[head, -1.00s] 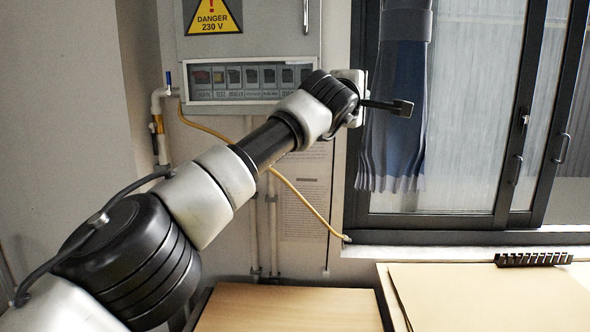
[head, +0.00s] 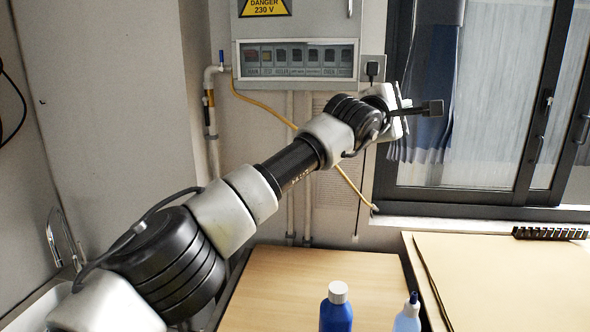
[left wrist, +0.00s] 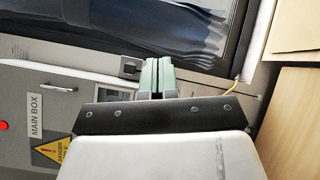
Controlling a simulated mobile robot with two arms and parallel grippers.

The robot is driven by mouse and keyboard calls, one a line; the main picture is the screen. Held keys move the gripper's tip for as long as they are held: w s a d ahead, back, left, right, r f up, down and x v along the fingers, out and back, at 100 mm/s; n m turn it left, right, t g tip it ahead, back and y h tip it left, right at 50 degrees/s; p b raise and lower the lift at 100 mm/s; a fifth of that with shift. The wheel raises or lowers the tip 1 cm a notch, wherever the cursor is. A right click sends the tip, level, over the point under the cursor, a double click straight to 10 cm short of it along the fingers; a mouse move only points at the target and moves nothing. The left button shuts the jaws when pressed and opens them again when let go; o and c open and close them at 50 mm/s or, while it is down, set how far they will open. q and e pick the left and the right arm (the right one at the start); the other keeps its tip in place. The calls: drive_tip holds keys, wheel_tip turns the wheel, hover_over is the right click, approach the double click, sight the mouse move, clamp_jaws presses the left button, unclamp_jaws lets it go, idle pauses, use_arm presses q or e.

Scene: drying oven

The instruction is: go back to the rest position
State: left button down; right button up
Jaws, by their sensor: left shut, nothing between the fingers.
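My left gripper (head: 432,108) is in the air at the end of my left arm, in front of the window frame and curtain in the head view. In the left wrist view its two green-grey fingers (left wrist: 156,76) lie side by side, shut and empty. It touches nothing that I can see. My right gripper is not in view.
A wooden table (head: 300,285) holds a blue bottle (head: 336,312) and a pale bottle with a blue tip (head: 408,316). A second board-topped surface (head: 500,270) is at right, with a black rack (head: 550,233). An electrical box (head: 296,60) hangs behind my arm.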

use_arm(q)
drive_tip(key=s+f+n+g+h, duration=0.1)
drive_tip(key=s+f+n+h, duration=0.3)
drive_tip(key=f+n, duration=0.15)
drive_tip(key=s+a+f+m+t+y, duration=0.25)
drive_tip(key=a+f+m+y, duration=0.35)
drive_tip(key=a+f+m, duration=0.4)
drive_tip(key=s+a+f+m+t+y, duration=0.1)
drive_tip(key=s+a+f+m+y, duration=0.2)
drive_tip(key=a+f+m+y, duration=0.55)
drive_tip(key=s+a+f+m+t+y, duration=0.2)
drive_tip(key=a+f+m+y, duration=0.3)
drive_tip(key=a+f+m, duration=0.7)
drive_tip(key=s+a+f+n+g, duration=0.6)
drive_tip(key=s+f+g, duration=0.1)
drive_tip(key=s+f, duration=0.5)
drive_tip(key=s+a+f+n+g+h, duration=0.1)
drive_tip(key=s+a+f+n+g, duration=0.15)
drive_tip(key=s, duration=0.75)
drive_tip(key=s+a+f+n+g+h, duration=0.2)
drive_tip(key=s+f+g, duration=0.15)
drive_tip(key=s, duration=0.75)
wheel_tip(320, 180, down, 26)
drive_tip(key=s+f+g, duration=0.1)
drive_tip(key=g, duration=0.1)
drive_tip(key=s+a+f+g, duration=0.1)
drive_tip(key=s+a+f, duration=0.2)
drive_tip(key=s+f, duration=1.1)
drive_tip(key=shift+s+m+y, duration=0.35)
drive_tip(key=shift+s, duration=0.55)
